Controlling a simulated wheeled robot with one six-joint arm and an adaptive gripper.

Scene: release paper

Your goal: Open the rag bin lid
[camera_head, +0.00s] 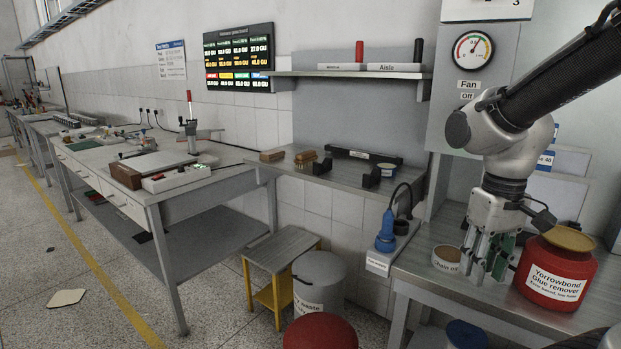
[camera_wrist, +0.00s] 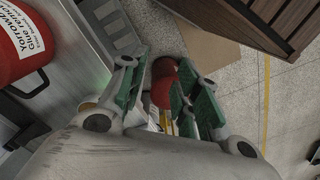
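A red rounded top (camera_head: 320,333) shows at the bottom edge of the head view, cut off by the frame. It may be the rag bin lid, but I see no label on it. Behind it stands a grey lidded bin (camera_head: 319,278) with a label ending in "waste". Its lid looks shut. My gripper (camera_head: 488,274) points down over the right bench, between a small round tub and a red tin. In the wrist view its green-padded fingers (camera_wrist: 163,78) are apart and hold nothing. A red thing (camera_wrist: 162,92) shows between them, farther off.
The red "Glue remover" tin (camera_head: 553,275) stands right of my gripper, the small tub (camera_head: 446,258) left of it. A yellow-legged stool (camera_head: 270,290) stands behind the grey bin. The floor at left is mostly clear.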

